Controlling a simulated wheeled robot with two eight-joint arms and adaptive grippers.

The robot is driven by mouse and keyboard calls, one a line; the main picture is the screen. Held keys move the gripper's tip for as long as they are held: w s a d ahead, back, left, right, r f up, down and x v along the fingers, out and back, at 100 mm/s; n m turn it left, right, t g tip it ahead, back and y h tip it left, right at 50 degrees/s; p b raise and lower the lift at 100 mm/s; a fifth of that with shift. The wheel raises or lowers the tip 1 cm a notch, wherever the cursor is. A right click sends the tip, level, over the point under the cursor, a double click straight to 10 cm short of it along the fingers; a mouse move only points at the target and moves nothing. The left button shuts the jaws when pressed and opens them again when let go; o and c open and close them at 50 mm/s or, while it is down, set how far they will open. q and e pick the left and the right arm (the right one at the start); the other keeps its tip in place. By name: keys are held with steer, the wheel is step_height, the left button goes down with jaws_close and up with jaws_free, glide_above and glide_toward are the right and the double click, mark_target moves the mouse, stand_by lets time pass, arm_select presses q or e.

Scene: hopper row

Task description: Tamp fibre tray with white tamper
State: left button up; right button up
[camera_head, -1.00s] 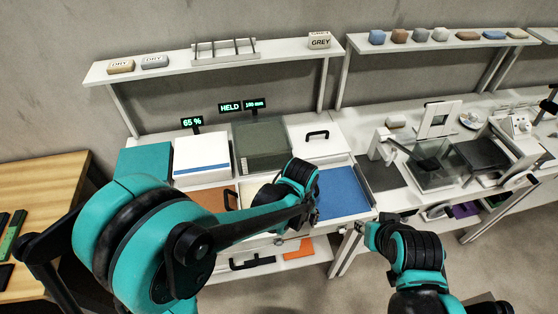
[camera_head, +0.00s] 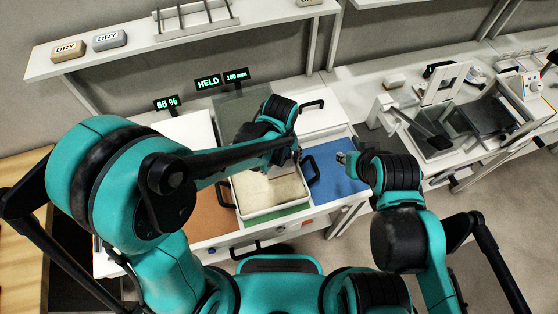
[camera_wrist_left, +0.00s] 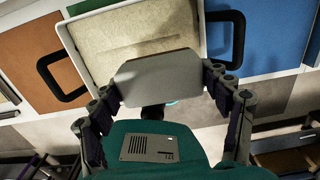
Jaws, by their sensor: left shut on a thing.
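The fibre tray (camera_head: 272,213) is a white, shallow tray with black side handles, filled with beige fibre (camera_head: 268,190). It also shows at the top of the left wrist view (camera_wrist_left: 78,50). My left gripper (camera_head: 285,153) is over the tray's far right part in the head view. In the left wrist view its fingers are shut on a pale grey-white block, the white tamper (camera_wrist_left: 157,78). The tamper overlaps the tray's near edge there; I cannot tell whether it touches the fibre. My right gripper (camera_head: 345,159) is right of the tray, its jaws too small to read.
An orange panel (camera_head: 212,212) lies left of the tray and a blue one (camera_head: 345,180) right of it. Behind are displays reading "65 %" (camera_head: 166,102) and "HELD" (camera_head: 207,83). A shelf (camera_head: 140,55) runs above. Scale-like equipment (camera_head: 440,120) stands right.

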arm_select(q)
steer(key=shift+f+b, duration=0.3)
steer(key=shift+b, duration=0.05)
step_height(320, 180, down, 4)
steer(key=b, duration=0.4)
steer(key=shift+f, duration=0.25)
steer(key=shift+f+b, duration=0.15)
steer(key=shift+b, duration=0.15)
steer(key=shift+f+b, duration=1.2)
steer(key=shift+f, duration=0.1)
steer(key=shift+r, duration=0.1)
stand_by(0.4)
step_height(320, 180, up, 7)
steer(key=p, duration=0.5)
